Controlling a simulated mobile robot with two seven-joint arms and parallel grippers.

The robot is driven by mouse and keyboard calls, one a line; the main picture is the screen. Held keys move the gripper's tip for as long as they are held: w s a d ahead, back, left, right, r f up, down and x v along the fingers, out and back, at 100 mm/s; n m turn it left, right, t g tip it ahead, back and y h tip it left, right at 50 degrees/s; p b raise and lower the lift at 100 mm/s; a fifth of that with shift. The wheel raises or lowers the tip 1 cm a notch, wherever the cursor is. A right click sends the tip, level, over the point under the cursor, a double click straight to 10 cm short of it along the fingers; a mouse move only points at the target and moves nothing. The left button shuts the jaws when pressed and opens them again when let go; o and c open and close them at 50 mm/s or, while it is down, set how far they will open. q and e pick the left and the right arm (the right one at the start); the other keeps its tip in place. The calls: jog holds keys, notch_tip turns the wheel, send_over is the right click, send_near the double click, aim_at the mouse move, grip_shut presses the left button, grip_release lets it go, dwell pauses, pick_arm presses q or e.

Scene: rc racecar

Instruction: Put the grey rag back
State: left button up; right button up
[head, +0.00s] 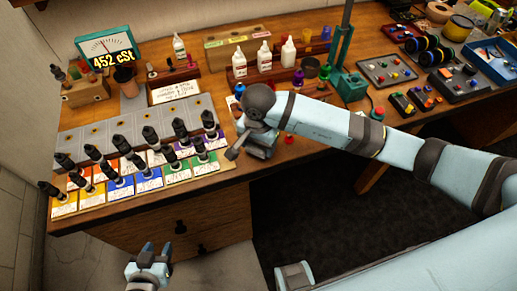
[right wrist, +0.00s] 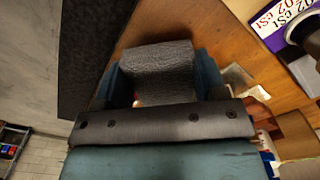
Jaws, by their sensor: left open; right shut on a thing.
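The grey rag (right wrist: 160,72) shows in the right wrist view as a dark grey, rough-textured piece between the two blue fingers. My right gripper (head: 243,148) is shut on it, over the front part of the wooden desk, right of the colour cards. In the head view the rag is mostly hidden by my right wrist and hand. My left gripper (head: 157,250) is open and empty, low in front of the desk's drawers, away from the rag.
Several coloured cards (head: 121,191) with dark-topped bottles stand on the left of the desk (head: 290,172). Behind are white bottles (head: 265,57), a gauge (head: 105,50) and a green stand (head: 345,84). Tools and trays (head: 388,70) fill the right side.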

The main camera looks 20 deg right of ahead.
aim_at(258, 151)
notch_tip(258, 151, down, 3)
jog(key=shift+f, duration=0.2)
jog(key=shift+f, duration=0.2)
jog(key=o, duration=1)
jog(key=shift+r, duration=0.1)
